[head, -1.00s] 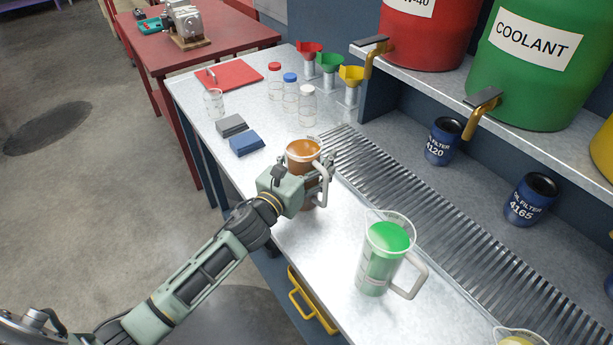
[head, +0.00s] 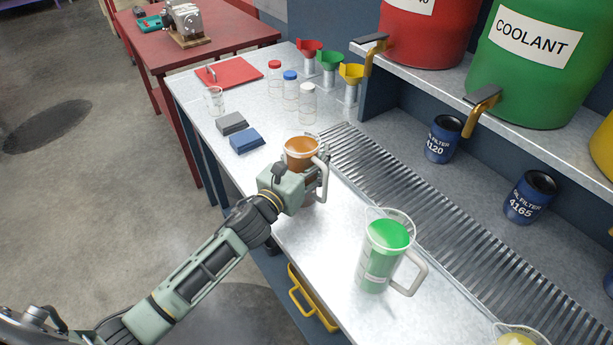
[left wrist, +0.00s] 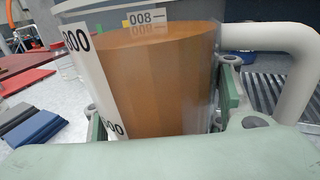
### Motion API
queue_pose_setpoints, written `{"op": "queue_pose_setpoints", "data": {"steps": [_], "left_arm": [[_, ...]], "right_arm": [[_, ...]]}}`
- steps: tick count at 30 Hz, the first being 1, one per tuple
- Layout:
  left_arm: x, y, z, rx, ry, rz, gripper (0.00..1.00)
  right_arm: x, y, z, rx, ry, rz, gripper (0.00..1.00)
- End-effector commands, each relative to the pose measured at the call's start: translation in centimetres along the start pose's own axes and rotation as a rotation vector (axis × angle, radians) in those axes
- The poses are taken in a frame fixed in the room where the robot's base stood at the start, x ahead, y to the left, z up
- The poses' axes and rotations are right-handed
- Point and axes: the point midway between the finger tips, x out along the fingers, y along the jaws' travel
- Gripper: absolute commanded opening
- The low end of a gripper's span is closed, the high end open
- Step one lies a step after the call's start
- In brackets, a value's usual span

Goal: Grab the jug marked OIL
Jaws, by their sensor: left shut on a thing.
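A clear jug with brown-orange liquid (head: 301,154) stands on the metal workbench. My left gripper (head: 309,187) is around its body from the near side and shut on it. In the left wrist view the brown jug (left wrist: 160,80) fills the space between the fingers, with graduation marks and a grey handle on the right. No word OIL can be read on it; its lower part is hidden by my gripper. A second jug with green liquid (head: 384,262) stands apart to the right. A jug with yellow liquid (head: 518,338) is cut off at the bottom edge. My right gripper is not in view.
A slotted drain grate (head: 430,220) runs along the bench. Several clear bottles (head: 290,92) and red, green and yellow funnels (head: 330,65) stand at the back. Grey and blue cloths (head: 246,140) lie left of the brown jug. Oil filters (head: 528,197) stand under the drum shelf.

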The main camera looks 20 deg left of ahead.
Motion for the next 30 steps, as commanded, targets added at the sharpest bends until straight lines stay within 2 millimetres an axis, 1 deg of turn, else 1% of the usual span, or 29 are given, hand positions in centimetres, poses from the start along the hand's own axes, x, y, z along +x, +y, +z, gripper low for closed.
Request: {"op": "queue_pose_setpoints", "data": {"steps": [15, 16, 24, 30], "left_arm": [[-0.02, 0.1, -0.08, 0.0, 0.002, 0.002, 0.0], [0.04, 0.08, 0.29, 0.0, -0.005, 0.0, 0.0], [0.04, 0.04, 0.29, 0.0, -0.005, 0.0, 0.0], [0.06, 0.05, 0.68, 0.0, -0.006, -0.001, 0.0]], "right_arm": [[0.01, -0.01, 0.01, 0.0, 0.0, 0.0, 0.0], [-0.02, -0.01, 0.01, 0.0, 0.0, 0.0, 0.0], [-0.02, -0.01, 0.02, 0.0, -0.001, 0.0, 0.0], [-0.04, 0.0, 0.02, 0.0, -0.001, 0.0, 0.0]]}}
